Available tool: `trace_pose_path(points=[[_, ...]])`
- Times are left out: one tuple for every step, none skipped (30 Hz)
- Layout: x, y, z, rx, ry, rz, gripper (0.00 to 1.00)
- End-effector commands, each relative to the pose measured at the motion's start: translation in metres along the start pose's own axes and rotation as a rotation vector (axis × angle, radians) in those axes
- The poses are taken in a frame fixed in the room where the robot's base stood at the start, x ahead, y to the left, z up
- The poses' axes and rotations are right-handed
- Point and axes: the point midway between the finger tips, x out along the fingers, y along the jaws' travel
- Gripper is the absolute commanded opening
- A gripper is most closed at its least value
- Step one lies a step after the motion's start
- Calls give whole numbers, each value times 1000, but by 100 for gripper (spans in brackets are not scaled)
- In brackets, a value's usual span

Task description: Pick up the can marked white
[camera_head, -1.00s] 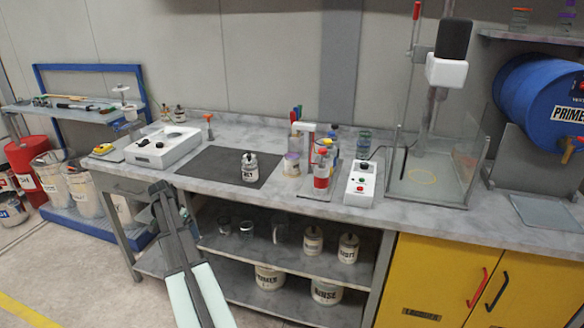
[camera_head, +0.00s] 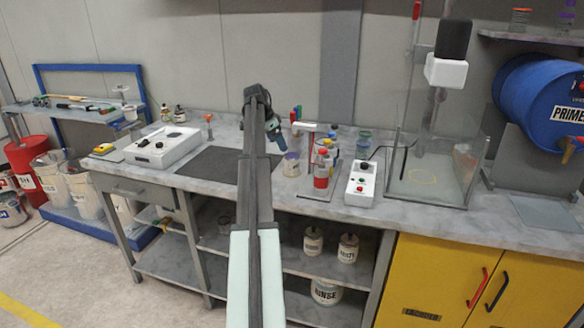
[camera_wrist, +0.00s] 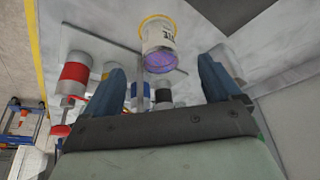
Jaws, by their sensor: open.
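A pale can with a purple top (camera_head: 291,165) stands on the bench, just right of the dark mat. In the wrist view a can (camera_wrist: 158,42) with a yellow rim, a purplish end and a label ending in what looks like "TE" shows beyond my fingers, between their lines. It seems to be the same can. My gripper (camera_head: 276,134) is above the bench near that can. In the wrist view its two blue fingers (camera_wrist: 164,84) are apart, with nothing held. My arm hides part of the mat and the small can that stood there.
A rack with a red-labelled bottle (camera_head: 321,170) stands close right of the can; bottles also show in the wrist view (camera_wrist: 75,75). A control box (camera_head: 361,184) and a clear-walled enclosure (camera_head: 440,170) are further right. A white device (camera_head: 162,148) is left of the dark mat (camera_head: 212,164).

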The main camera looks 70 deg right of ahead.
Motion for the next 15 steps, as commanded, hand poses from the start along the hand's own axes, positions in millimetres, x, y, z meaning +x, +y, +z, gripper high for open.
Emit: trace_pose_path(points=[[2, 1, -6, 7, 1, 6, 91], [3, 1, -8, 10, 1, 8, 91], [4, 2, -9, 11, 1, 10, 91], [6, 2, -9, 12, 1, 11, 91], [8, 3, -9, 12, 1, 11, 91], [12, 3, -9, 11, 1, 11, 91], [15, 3, -8, 11, 1, 12, 91], [18, 3, -8, 11, 1, 12, 91], [23, 3, -8, 11, 1, 11, 91], [27, 3, -9, 11, 1, 11, 91], [32, 3, -9, 11, 1, 11, 91], [39, 3, -9, 11, 1, 11, 91], [44, 4, -8, 11, 0, 12, 91], [50, 4, -9, 11, 1, 12, 91], [56, 4, -9, 11, 1, 11, 91]])
